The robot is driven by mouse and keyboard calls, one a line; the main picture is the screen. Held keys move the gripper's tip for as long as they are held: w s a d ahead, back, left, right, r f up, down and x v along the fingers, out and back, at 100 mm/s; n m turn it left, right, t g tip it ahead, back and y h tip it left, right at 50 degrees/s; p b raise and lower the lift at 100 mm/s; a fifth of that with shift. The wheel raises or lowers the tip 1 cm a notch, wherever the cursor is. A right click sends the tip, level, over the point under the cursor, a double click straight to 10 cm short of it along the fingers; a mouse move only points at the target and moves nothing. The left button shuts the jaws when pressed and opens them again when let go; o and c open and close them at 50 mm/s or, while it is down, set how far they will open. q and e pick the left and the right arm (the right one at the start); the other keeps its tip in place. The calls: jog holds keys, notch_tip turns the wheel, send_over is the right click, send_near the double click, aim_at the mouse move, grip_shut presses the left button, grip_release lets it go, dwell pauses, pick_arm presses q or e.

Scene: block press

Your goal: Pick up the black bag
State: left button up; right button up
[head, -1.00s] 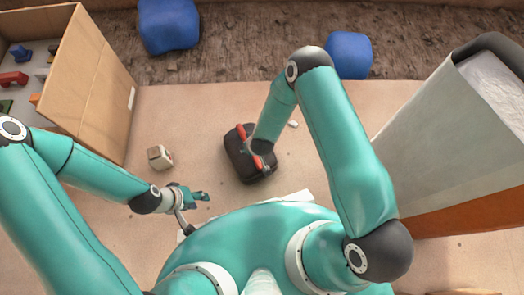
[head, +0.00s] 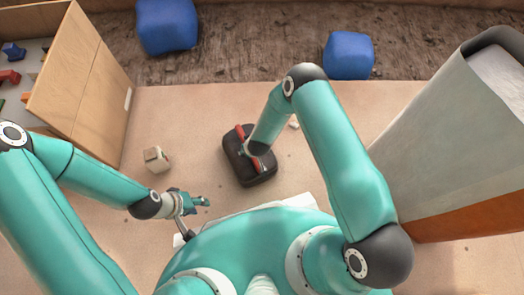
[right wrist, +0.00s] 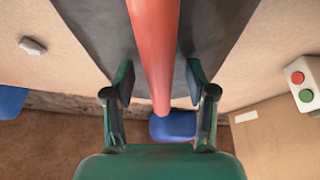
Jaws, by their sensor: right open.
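The black bag (head: 237,165) lies on the tan floor near the middle of the head view, with a red handle (head: 240,133) along its top. My right forearm reaches down over it and hides part of it and the right gripper there. In the right wrist view, my right gripper (right wrist: 160,85) is open, one finger on each side of the red handle (right wrist: 155,45). The dark bag top (right wrist: 95,25) lies beneath. My left gripper (head: 196,201) is in the head view, left of and below the bag, apart from it; its opening is unclear.
A small pale button box (head: 156,159) sits left of the bag; its red and green buttons show in the right wrist view (right wrist: 303,80). Blue blocks (head: 167,25) lie at the back.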

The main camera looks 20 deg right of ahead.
jog(key=shift+f, duration=0.1)
jog(key=c, duration=1.1)
grip_shut()
jog(key=shift+s, duration=0.1)
